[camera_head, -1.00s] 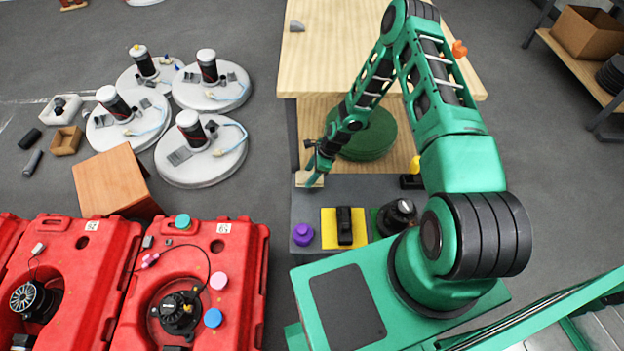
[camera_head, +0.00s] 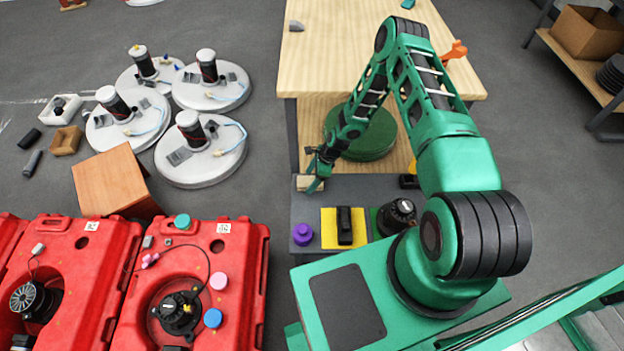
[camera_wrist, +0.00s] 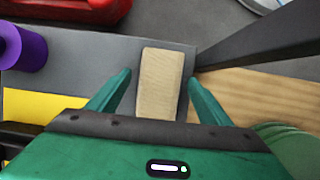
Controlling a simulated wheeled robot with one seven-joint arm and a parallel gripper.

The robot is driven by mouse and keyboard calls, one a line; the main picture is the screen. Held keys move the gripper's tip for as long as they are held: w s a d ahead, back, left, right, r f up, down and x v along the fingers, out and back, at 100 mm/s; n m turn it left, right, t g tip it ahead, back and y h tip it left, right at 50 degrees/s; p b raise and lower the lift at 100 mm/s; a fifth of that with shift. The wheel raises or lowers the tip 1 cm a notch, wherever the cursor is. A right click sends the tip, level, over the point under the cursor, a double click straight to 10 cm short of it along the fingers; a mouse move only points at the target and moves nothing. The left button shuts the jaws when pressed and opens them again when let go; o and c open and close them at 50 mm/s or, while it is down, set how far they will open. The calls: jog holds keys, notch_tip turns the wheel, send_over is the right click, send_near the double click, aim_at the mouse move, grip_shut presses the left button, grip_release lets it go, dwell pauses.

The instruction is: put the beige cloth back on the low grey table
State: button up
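The beige cloth (camera_head: 308,184) looks like a small pale block at the far left corner of the low grey table (camera_head: 308,215). In the wrist view the cloth (camera_wrist: 161,78) lies between the two green fingers of my gripper (camera_wrist: 159,76), with a gap on both sides. It appears to rest on the grey table top (camera_wrist: 100,62). My gripper (camera_head: 316,170) is open around it, partly covering it in the head view.
A purple spool (camera_head: 302,235), a yellow pad (camera_head: 329,231) with a black item, and a black round part (camera_head: 397,217) share the grey table. The wooden table (camera_head: 335,60) with a green round pad below stands behind. Red tanks (camera_head: 235,270) stand left.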

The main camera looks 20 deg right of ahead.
jog(key=shift+r, duration=0.1)
jog(key=v, duration=1.2)
dwell(0.4)
